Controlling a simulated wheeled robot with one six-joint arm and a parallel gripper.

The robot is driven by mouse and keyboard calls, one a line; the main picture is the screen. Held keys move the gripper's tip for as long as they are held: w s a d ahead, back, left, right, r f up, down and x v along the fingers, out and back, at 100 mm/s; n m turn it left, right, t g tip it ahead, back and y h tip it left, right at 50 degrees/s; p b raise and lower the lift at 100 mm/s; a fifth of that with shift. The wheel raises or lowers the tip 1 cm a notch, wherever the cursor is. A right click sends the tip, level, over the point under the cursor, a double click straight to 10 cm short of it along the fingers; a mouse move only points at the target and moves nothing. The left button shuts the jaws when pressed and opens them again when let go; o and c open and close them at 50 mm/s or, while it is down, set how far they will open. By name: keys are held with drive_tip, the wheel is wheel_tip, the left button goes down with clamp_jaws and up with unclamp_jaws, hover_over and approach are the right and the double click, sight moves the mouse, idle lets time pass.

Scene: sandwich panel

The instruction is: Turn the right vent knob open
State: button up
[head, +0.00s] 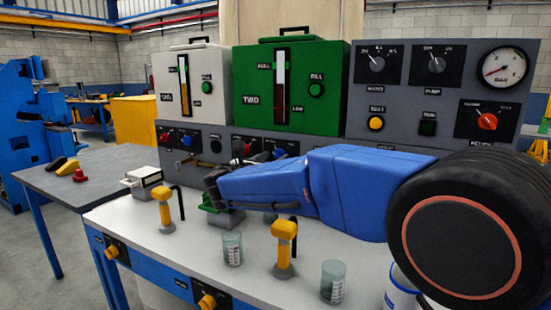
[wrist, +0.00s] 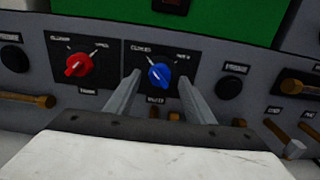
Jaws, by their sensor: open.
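The right vent knob is blue (wrist: 159,75) and sits on a black plate with a label reading about CLOSED at its upper left and another, too blurred to read, at its upper right. Its pale pointer seems to lean toward the upper left, the CLOSED side. My gripper (wrist: 159,80) is open, one finger on each side of the blue knob in the picture. I cannot tell whether the fingers touch it. In the head view the blue knob (head: 279,153) shows under the green unit, and my blue arm hides my fingertips.
A red knob (wrist: 78,65) is left of the blue one. The green unit (head: 291,85) stands above the panel, the white unit (head: 210,100) left of it. Yellow-topped taps (head: 284,232) and glass beakers (head: 232,248) stand on the bench (head: 195,250) in front, near my arm.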

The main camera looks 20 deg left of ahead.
drive_tip(key=shift+w, duration=0.9)
drive_tip(key=c, duration=1.1)
drive_tip(key=shift+o, duration=0.2)
